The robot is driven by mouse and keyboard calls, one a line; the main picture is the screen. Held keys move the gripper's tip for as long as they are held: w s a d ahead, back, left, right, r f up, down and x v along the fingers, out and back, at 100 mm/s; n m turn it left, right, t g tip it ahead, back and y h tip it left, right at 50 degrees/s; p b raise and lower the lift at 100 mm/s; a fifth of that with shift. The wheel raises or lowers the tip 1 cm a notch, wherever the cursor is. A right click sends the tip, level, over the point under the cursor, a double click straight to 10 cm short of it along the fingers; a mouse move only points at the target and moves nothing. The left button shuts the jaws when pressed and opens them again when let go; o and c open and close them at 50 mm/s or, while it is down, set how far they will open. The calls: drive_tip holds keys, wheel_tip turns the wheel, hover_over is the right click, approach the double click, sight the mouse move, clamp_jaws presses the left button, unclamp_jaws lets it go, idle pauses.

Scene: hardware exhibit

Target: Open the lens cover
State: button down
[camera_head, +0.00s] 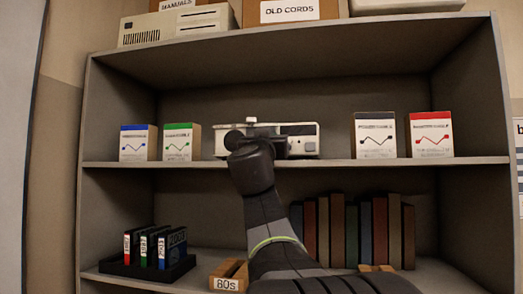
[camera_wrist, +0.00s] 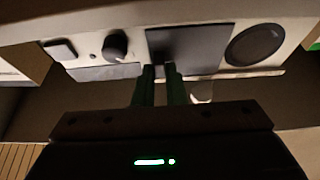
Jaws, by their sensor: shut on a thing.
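A pale grey projector-like device (camera_head: 303,141) stands on the middle shelf, partly hidden by my arm. In the wrist view its front (camera_wrist: 85,28) fills the top, with a dark square panel that looks like the lens cover (camera_wrist: 190,45). My gripper (camera_wrist: 160,70) has its two green fingers close together at the lower left edge of this panel and appears shut on it. The lens itself is not visible. In the head view my gripper (camera_head: 250,132) is at the left part of the device, its fingertips hidden.
The shelf (camera_head: 460,160) has blue and green boxes (camera_head: 160,145) to the left and two more boxes (camera_head: 402,138) to the right. Books (camera_head: 352,230) and a black rack (camera_head: 150,265) are below. A knob (camera_wrist: 115,46) and a round dark disc (camera_wrist: 254,45) flank the panel.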

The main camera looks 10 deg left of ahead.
idle(0.3)
drive_tip(key=c, duration=1.5)
unclamp_jaws()
drive_tip(key=b+v, duration=0.6)
drive_tip(key=v, duration=0.7)
drive_tip(key=shift+s+a+f, duration=0.1)
drive_tip(key=shift+s+f, duration=0.15)
drive_tip(key=shift+s, duration=0.1)
drive_tip(key=shift+w+r, duration=0.1)
drive_tip(key=p+x, duration=0.3)
drive_tip(key=x, duration=0.3)
drive_tip(key=p+x, duration=0.3)
drive_tip(key=x, duration=0.4)
drive_tip(key=shift+w+a+r, duration=0.1)
drive_tip(key=shift+w+a, duration=0.05)
drive_tip(key=shift+w, duration=0.15)
